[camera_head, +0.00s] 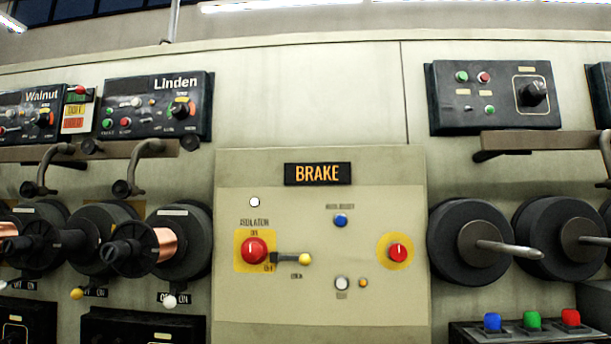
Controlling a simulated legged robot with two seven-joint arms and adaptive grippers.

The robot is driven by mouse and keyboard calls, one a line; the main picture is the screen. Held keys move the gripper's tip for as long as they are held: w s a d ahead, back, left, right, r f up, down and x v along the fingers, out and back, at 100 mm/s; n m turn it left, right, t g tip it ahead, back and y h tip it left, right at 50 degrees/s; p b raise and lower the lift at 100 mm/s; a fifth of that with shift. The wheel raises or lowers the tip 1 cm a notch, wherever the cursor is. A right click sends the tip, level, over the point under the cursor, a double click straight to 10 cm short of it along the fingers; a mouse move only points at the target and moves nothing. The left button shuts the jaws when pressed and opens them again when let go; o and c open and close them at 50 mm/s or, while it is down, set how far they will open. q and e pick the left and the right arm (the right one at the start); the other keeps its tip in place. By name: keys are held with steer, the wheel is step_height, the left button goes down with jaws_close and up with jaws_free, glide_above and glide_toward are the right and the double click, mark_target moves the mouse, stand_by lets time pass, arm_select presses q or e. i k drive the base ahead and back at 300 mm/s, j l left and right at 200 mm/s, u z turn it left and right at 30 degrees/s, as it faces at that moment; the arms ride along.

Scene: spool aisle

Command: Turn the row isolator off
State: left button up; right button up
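The isolator is a red round knob (254,250) on a yellow plate (240,264), on the left side of a beige panel (320,210). The knob's pale mark stands upright, towards "ON". Just right of the plate is a short dark lever with a yellow ball end (305,259), lying about level; small text below it appears to read "LOCK". A lit "BRAKE" sign (318,174) is at the panel top. Neither of my grippers is in view.
A blue button (341,220), a white button (341,283) and a red knob on a yellow disc (398,252) share the panel. A copper spool (165,244) and crank handles (130,180) stick out left. Dark reels (468,225) stand right. The panel front is unobstructed.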

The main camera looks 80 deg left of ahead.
mark_target(254, 249)
steer(key=u, duration=2.5)
